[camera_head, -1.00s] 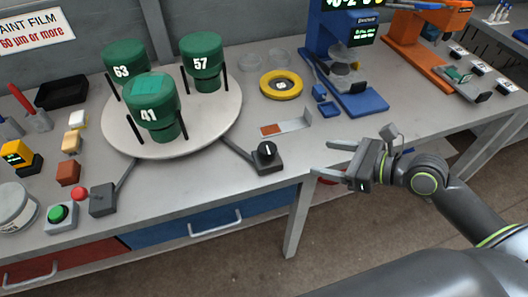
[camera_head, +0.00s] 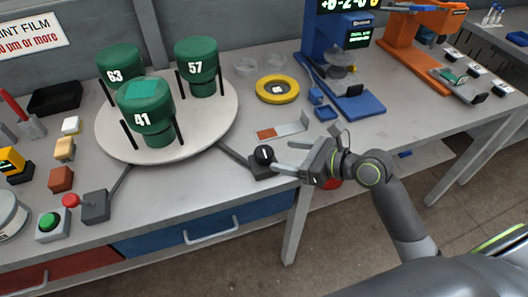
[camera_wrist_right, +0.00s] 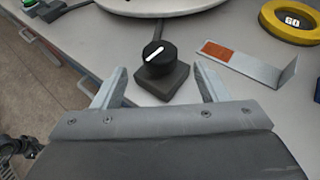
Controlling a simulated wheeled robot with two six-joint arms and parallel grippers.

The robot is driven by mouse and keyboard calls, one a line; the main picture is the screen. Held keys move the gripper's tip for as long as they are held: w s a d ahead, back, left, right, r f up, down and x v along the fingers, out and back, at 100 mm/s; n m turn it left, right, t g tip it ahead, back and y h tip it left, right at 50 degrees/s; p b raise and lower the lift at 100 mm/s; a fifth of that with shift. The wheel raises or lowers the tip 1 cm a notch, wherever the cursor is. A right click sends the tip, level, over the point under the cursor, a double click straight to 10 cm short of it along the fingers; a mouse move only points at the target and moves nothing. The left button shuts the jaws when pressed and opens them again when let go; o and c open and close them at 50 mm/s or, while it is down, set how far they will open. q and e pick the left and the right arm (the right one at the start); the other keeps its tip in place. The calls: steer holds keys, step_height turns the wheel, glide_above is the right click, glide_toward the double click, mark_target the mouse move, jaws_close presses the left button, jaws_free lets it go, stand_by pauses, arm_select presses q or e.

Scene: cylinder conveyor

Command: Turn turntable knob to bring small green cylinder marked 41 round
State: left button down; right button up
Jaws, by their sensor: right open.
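The small green cylinder marked 41 (camera_head: 146,105) stands at the front of the round white turntable (camera_head: 205,133) in the head view. Green cylinders marked 63 (camera_head: 120,64) and 57 (camera_head: 197,68) stand behind it. The black turntable knob (camera_head: 264,154) sits on a dark base at the bench's front edge, and it also shows in the right wrist view (camera_wrist_right: 157,57) with a white pointer line. My right gripper (camera_head: 277,158) is open. Its fingers (camera_wrist_right: 158,88) point at the knob, one to each side and just short of it. My left gripper is not in view.
A yellow ring (camera_head: 277,89) and an angled metal plate with an orange patch (camera_head: 283,130) lie behind the knob. A blue instrument stand (camera_head: 360,105) is further right.

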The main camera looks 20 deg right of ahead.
mark_target(267, 153)
steer(key=x, duration=0.8)
steer(key=shift+b, duration=0.3)
steer(key=shift+s, duration=0.1)
